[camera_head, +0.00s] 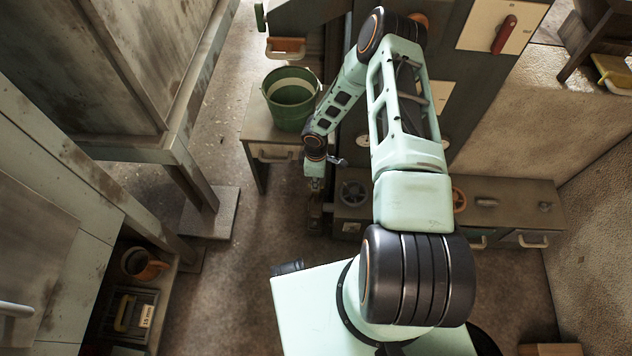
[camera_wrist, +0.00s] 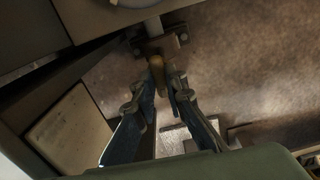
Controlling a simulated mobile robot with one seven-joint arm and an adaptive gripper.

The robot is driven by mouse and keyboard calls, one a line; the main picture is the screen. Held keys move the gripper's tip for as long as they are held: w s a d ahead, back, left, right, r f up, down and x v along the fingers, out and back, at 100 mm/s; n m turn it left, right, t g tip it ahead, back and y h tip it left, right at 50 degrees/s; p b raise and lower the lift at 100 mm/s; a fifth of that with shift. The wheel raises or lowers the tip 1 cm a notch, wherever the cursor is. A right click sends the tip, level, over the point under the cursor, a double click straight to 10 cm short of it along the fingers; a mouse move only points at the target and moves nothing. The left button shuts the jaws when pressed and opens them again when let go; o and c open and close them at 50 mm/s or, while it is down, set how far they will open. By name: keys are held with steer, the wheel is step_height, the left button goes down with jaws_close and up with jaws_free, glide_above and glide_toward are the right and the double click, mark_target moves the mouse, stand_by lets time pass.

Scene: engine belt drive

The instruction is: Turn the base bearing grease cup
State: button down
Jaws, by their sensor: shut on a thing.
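The base bearing grease cup (camera_wrist: 156,66) is a small brass-coloured piece in the upper middle of the wrist view, below a dark bracket with bolts. My gripper (camera_wrist: 166,84) has its two dark fingertips closed on the cup's near end. In the head view my gripper (camera_head: 315,186) points down beside the left end of the low cabinet. The cup cannot be made out there.
A green bucket (camera_head: 291,100) stands on a small table left of my arm. The low cabinet (camera_head: 515,205) carries a dark handwheel (camera_head: 353,193) close to my gripper. A dark panel with a red-handled switch (camera_head: 503,36) rises behind. Open floor (camera_head: 235,270) lies at front left.

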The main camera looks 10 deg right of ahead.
steer(key=m+b, duration=0.2)
steer(key=m, duration=0.2)
steer(key=shift+f, duration=0.15)
steer(key=m+b, duration=0.2)
steer(key=m, duration=0.3)
steer(key=m+b, duration=0.1)
steer(key=m, duration=0.3)
steer(key=shift+m, duration=0.3)
steer(key=m+b, duration=0.1)
steer(key=m, duration=0.3)
steer(key=m+b, duration=0.1)
steer(key=m, duration=0.8)
steer(key=shift+m, duration=0.3)
steer(key=m, duration=0.4)
steer(key=shift+m+p, duration=0.4)
steer(key=shift+m, duration=1.6)
